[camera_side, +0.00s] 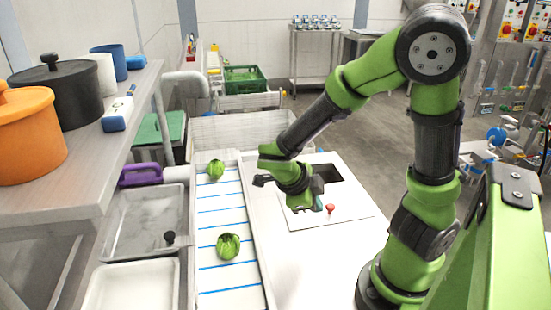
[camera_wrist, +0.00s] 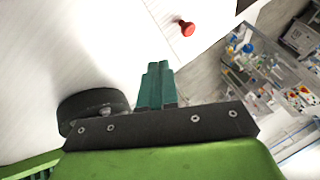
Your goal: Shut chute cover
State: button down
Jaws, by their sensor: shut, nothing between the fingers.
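The chute cover (camera_side: 350,209) is a flat white panel on the white worktop, with a red knob (camera_side: 330,208) standing on it. The dark chute opening (camera_side: 326,171) shows uncovered behind the panel, partly hidden by my arm. My gripper (camera_side: 319,207) is low over the panel, just left of the knob in the side view; I cannot tell whether it touches the panel. In the wrist view the teal fingers (camera_wrist: 159,66) are together and empty, and the red knob (camera_wrist: 187,28) is ahead and slightly right, apart from them.
Left of the worktop runs a white conveyor (camera_side: 221,194) with blue stripes, carrying two green heads (camera_side: 228,246). Sink basins (camera_side: 146,222) lie further left, below a shelf with an orange pot (camera_side: 30,135) and a black pot (camera_side: 62,90). The worktop in front of the panel is clear.

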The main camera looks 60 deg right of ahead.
aim_at(325, 221)
jog(key=x, duration=0.5)
jog(key=shift+s+d+f, duration=0.1)
jog(key=shift+d, duration=0.05)
jog(key=shift+x, duration=0.85)
jog(key=shift+s+d+f, duration=0.1)
jog(key=shift+f, duration=0.15)
jog(key=d, duration=0.2)
jog(key=w+d, duration=0.1)
jog(key=shift+d+f, duration=0.15)
jog(key=shift+f, duration=0.2)
jog(key=shift+w+d, duration=0.2)
jog(key=shift+d, duration=0.05)
jog(key=w+d, duration=1)
jog(key=shift+w+d, duration=0.3)
